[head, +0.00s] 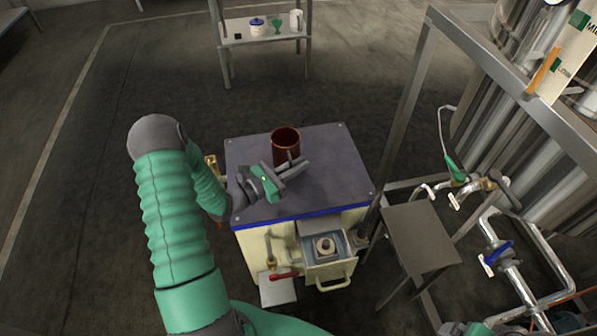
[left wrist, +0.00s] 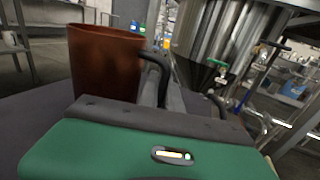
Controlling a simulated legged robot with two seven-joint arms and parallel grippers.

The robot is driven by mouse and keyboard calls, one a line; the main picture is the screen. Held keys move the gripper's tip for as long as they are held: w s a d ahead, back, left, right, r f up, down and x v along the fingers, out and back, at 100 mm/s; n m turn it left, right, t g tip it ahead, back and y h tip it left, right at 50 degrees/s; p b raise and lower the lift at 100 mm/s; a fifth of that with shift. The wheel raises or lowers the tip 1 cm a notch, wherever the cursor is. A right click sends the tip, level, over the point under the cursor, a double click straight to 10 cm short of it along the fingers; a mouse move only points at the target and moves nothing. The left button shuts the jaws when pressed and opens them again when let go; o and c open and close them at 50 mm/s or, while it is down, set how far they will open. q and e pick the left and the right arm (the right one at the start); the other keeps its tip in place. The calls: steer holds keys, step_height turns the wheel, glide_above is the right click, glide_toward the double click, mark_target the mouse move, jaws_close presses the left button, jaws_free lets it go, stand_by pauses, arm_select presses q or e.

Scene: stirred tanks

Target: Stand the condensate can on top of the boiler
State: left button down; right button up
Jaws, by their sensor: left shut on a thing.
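The condensate can (head: 285,143) is a reddish-brown, open-topped can with a dark handle. It is upright over the grey top of the boiler (head: 335,168), a cream box with a blue edge band; I cannot tell whether its base touches the top. My left gripper (head: 291,166) is shut on the can's handle, from the near side. In the left wrist view the can (left wrist: 105,65) stands upright left of the fingers, its base hidden behind the green gripper body. My right gripper is not in view.
An open drawer (head: 326,269) with a round part inside juts from the boiler's front, beside a red-handled valve (head: 284,276). A small grey table (head: 420,237), a metal frame and piped tanks stand at the right. A shelf (head: 262,30) with small vessels is behind.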

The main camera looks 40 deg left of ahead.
arm_select(q)
step_height(320, 180, down, 2)
steer(key=shift+a, duration=0.25)
steer(key=c, duration=1.5)
jaws_free()
steer(key=shift+r, duration=0.1)
steer(key=shift+c, duration=0.2)
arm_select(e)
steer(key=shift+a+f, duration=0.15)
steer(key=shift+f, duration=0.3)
